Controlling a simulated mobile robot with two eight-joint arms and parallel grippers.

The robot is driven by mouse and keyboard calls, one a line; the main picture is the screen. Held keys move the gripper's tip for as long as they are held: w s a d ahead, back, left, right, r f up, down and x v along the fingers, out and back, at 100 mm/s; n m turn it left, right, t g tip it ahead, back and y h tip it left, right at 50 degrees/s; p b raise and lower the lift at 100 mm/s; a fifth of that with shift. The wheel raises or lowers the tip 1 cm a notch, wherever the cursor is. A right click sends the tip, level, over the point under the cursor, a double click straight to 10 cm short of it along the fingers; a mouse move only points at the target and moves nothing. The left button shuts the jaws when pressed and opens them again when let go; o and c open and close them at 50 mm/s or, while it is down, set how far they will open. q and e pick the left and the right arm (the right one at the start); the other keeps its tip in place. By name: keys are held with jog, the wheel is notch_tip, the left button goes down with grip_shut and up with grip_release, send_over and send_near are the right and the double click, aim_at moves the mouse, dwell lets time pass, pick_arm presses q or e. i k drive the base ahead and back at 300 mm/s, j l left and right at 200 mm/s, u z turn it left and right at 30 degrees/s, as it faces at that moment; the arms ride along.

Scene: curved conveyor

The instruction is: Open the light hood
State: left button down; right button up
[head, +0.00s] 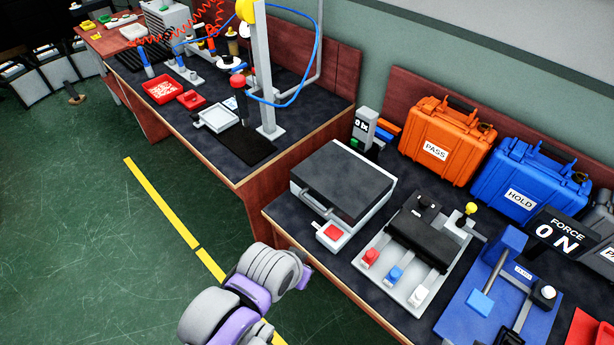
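The likely light hood is a low box with a flat dark lid (345,180) on the right bench. The lid is down on its light grey base (302,201), with a bar handle (318,207) along its front edge. A red button (333,232) on a small white block sits at its front corner. A grey and purple arm of mine (250,290), apparently the left, rises from the bottom, left of the bench edge and apart from the box. No gripper fingers show. My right gripper is not in view.
Right of the box stands a grey fixture (378,278) with red, blue and white buttons, then a blue press fixture (475,320). Orange (446,132) and blue (525,185) cases stand behind. A second bench (215,150) extends left.

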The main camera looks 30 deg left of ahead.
aim_at(336, 184)
jog(key=u, duration=1)
